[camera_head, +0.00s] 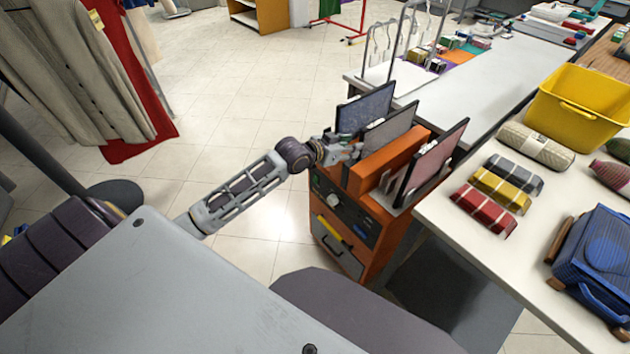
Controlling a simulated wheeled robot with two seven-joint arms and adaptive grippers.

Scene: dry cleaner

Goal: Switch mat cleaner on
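The mat cleaner (379,152) is an orange floor-standing machine in the middle of the camera_head view, beside the white table. Several flat mats stand upright in its top, among them a dark one (365,108) and a reddish-framed one (437,160). Its dark front panel (345,215) carries a pale knob (334,200) and other small controls that I cannot make out. My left gripper (347,150) reaches in from the left, at the machine's top left edge above the panel. Its fingers are too small to read, and I cannot tell whether they touch the machine. My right gripper is not in view.
The white table (450,213) at the right holds folded checked cloths (490,190), a yellow basket (578,105) and a blue bag (597,255). A clothes rack with coats (75,70) stands at the upper left. The tiled floor (240,110) left of the machine is clear.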

